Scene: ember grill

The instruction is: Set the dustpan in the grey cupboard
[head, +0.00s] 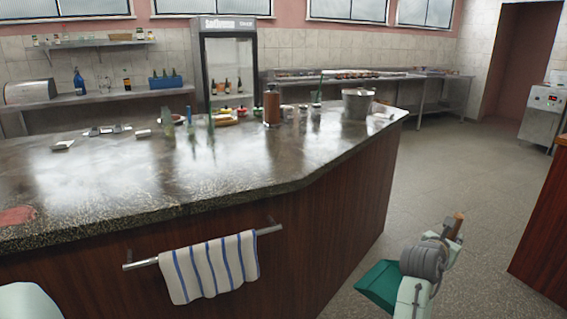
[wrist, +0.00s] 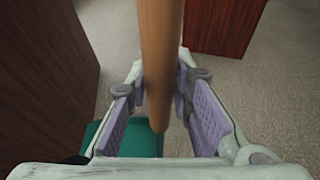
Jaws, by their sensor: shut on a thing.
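The dustpan has a teal pan (head: 378,286) and a wooden handle (head: 457,224). In the head view it is at the lower right, off the end of the counter. My gripper (head: 448,238) is shut on the handle. In the wrist view the handle (wrist: 160,45) runs between the fingers of my gripper (wrist: 160,88), and part of the teal pan (wrist: 138,138) shows below. My gripper hides part of the dustpan. I cannot make out a grey cupboard in either view.
A dark-topped counter (head: 120,185) fills the left and middle, with a striped towel (head: 210,267) on its front rail. A wooden unit (head: 540,235) stands at the right edge, a steel appliance (head: 541,112) behind it. Open floor (head: 450,165) lies between. A glass-doored fridge (head: 228,70) stands at the back.

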